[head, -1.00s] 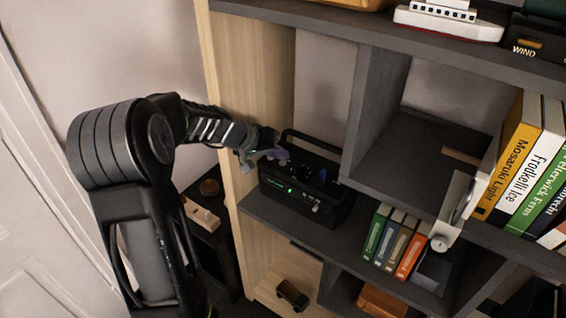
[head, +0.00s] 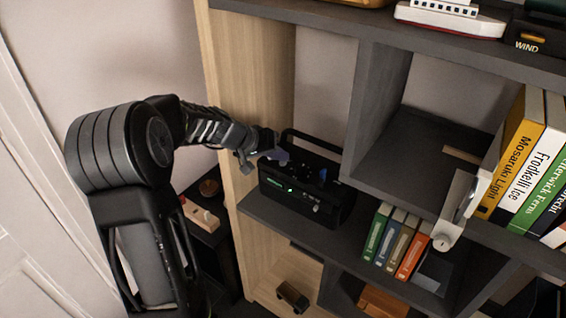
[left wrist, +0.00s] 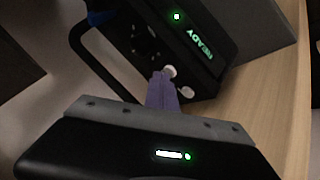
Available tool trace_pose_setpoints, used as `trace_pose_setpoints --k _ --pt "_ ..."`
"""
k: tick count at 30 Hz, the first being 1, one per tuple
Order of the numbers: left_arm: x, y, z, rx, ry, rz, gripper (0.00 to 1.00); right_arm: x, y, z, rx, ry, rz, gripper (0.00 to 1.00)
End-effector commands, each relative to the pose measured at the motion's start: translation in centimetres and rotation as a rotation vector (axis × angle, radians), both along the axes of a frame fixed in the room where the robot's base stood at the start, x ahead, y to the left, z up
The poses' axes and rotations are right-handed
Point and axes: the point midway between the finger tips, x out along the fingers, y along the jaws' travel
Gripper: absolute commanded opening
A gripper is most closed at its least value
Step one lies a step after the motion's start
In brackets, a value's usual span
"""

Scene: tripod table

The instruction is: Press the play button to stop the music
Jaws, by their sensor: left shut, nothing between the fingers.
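A black radio (head: 305,190) with a carry handle stands on the middle shelf, with a green light and small knobs on it. In the left wrist view the radio (left wrist: 165,35) shows a lit "READY" label, a green light and pale round buttons (left wrist: 184,90). My left gripper (head: 278,156) is at the top left of the radio, shut and empty. Its purple fingertips (left wrist: 161,92) lie beside the pale buttons in the left wrist view; I cannot tell whether they touch. The play button cannot be told apart from the others. My right gripper is not in view.
The shelf's wooden side panel (head: 232,120) stands close to my left arm. Small books (head: 392,240) stand right of the radio, and larger books (head: 530,160) stand on the upper right shelf. A dark low cabinet (head: 212,235) is at lower left.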

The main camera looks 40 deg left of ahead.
Motion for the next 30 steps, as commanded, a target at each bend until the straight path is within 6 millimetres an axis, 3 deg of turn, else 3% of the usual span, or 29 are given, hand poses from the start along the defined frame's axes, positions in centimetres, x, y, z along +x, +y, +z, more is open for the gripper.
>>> trace_pose_setpoints --k 12,30 --pt "0.0 0.0 -0.1 -0.001 0.002 -0.001 0.00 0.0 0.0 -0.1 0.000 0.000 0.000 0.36" --pt "0.0 -0.1 1.4 0.000 0.001 -0.001 0.00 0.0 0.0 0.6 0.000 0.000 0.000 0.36"
